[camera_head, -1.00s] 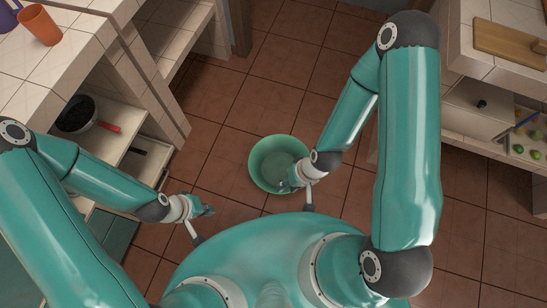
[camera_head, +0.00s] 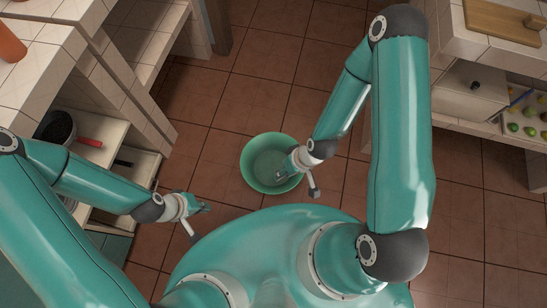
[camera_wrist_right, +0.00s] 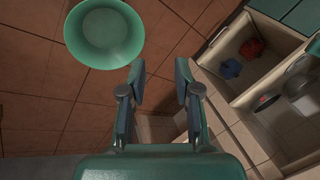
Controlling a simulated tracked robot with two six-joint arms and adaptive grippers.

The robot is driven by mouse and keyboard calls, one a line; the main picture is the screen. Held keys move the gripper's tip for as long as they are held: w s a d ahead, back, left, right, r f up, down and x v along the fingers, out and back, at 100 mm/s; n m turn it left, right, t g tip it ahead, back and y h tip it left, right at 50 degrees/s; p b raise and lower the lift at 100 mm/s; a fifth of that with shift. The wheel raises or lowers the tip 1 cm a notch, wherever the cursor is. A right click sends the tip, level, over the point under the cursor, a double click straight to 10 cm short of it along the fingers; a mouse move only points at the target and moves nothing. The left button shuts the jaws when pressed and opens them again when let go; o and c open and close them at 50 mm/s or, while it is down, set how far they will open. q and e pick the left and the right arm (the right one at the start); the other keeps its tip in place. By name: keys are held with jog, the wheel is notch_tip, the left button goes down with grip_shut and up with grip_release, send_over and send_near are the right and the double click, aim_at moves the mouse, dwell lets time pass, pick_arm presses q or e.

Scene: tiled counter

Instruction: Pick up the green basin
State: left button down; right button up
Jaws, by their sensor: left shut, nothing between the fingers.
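The green basin (camera_head: 256,176) stands upright on the tiled floor in front of me and looks empty. My right gripper (camera_head: 283,174) overlaps the basin's lower right rim in the head view; I cannot tell there whether it touches. In the right wrist view the basin (camera_wrist_right: 104,34) lies at the upper left, outside and apart from the fingers. The right gripper (camera_wrist_right: 160,84) is open there, with nothing between its fingers. My left gripper (camera_head: 207,207) is shut and empty, to the lower left of the basin.
Tiled counters with open shelves stand left and right. A dark pan (camera_head: 58,127) with a red handle sits on a left shelf. An orange cup (camera_head: 10,44) is on the left counter and a wooden board (camera_head: 492,20) on the right one. The floor beyond the basin is clear.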

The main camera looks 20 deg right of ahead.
jog(key=w+d+f+n+t+b, duration=0.15)
jog(key=d+f+n+b, duration=0.35)
jog(key=f, duration=0.6)
jog(key=w+d+f+n+t+b, duration=0.1)
jog(key=w+d+f+n+b, duration=0.2)
jog(key=f+n+b, duration=0.6)
jog(key=n+t+b, duration=0.1)
jog(key=n+b, duration=0.7)
jog(key=n, duration=0.2)
send_near(297, 177)
jog(key=b+x, duration=0.7)
jog(key=x, duration=0.3)
jog(key=shift+s+d+f, duration=0.1)
jog(key=shift+s+f, duration=0.05)
jog(key=shift+f, duration=0.05)
jog(key=shift+w+f, duration=0.25)
jog(key=shift+f+b, duration=0.25)
jog(key=shift+b, duration=0.1)
